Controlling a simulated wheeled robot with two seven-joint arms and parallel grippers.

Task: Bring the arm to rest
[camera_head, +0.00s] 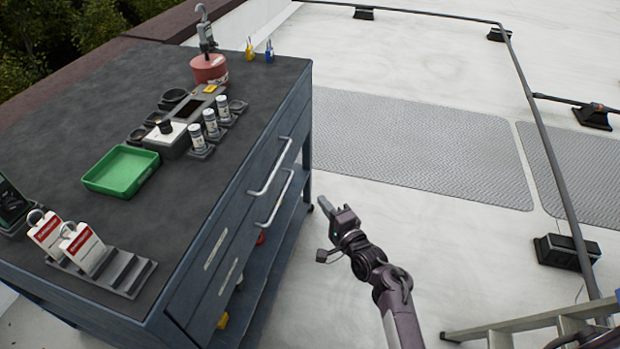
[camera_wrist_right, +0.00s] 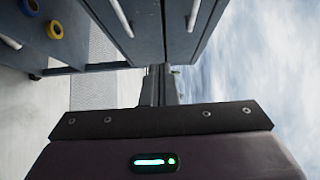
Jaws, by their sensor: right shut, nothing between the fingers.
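My right arm (camera_head: 392,290) reaches up from the bottom of the head view over the pale roof. My right gripper (camera_head: 336,208) is shut and empty, in the open space just right of the workbench's drawer side. In the right wrist view its fingers (camera_wrist_right: 160,84) show close together with nothing between them, and the drawer fronts (camera_wrist_right: 170,30) stand beyond. My left gripper is not in view.
The dark workbench (camera_head: 75,125) holds a green tray (camera_head: 121,171), a red canister (camera_head: 209,69), several small jars and a rack with tags (camera_head: 120,275). Its drawer handles (camera_head: 272,168) stick out near my gripper. A ladder (camera_head: 540,325) is at bottom right. Roof walkway plates (camera_head: 420,145) lie clear.

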